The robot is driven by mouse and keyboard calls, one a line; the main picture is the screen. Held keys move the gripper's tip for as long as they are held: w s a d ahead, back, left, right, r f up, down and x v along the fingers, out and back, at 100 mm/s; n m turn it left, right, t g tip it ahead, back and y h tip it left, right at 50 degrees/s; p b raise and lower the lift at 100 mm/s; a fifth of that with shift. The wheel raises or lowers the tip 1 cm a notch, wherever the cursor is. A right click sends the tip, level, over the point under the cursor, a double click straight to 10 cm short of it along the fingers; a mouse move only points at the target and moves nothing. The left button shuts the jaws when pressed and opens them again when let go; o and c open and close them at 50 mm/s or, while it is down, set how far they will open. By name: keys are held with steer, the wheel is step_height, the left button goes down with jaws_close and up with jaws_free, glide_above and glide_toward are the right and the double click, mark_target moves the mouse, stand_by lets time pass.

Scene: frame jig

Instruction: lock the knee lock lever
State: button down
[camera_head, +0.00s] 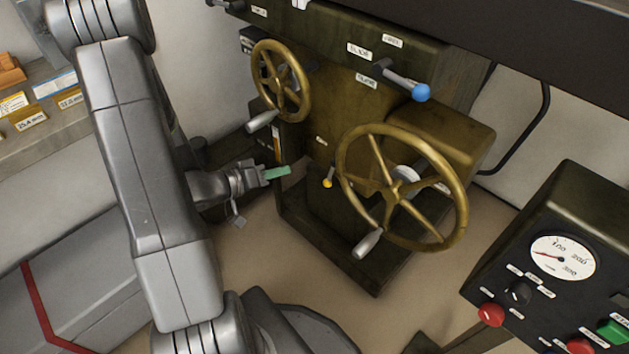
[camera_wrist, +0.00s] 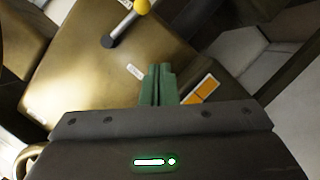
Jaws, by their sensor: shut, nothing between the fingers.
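A short lever with a yellow ball knob (camera_head: 327,183) sits low on the machine's dark column, beside the large handwheel; it appears to be the knee lock lever. In the wrist view its yellow knob (camera_wrist: 141,6) is at the top edge, partly cut off, with a grey rod down to a dark round pivot (camera_wrist: 108,41). My gripper (camera_head: 287,170) has green fingers and is just left of the lever, apart from it. In the wrist view the fingers (camera_wrist: 158,70) are together and empty, below the lever.
A large brass handwheel (camera_head: 456,190) is right of the lever and a smaller one (camera_head: 306,85) is above my gripper. A lever with a blue knob (camera_head: 421,92) projects higher up. A control panel (camera_head: 532,290) stands at the right. Bare floor shows below my gripper.

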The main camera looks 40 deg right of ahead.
mark_target(328, 178)
steer(key=s+d+f+n+g+h+b, duration=0.1)
steer(key=s+d+f+n+g+b, duration=0.1)
steer(key=d, duration=0.6)
steer(key=s+n+g+b, duration=0.1)
steer(key=s+n+b, duration=0.1)
steer(key=b, duration=0.1)
steer(key=shift+s+f+n+g+b, duration=0.2)
steer(key=shift+s+n+g+b, duration=0.1)
steer(key=shift+n+g, duration=0.1)
steer(key=shift+s+a+f+n+g+h+p, duration=0.2)
steer(key=shift+s+n+p, duration=0.25)
steer(key=shift+p, duration=0.45)
steer(key=shift+s+d+f+n+g+h+p, duration=0.1)
steer(key=shift+s+n+h+p, duration=0.3)
steer(key=shift+p, duration=0.5)
steer(key=shift+a, duration=0.1)
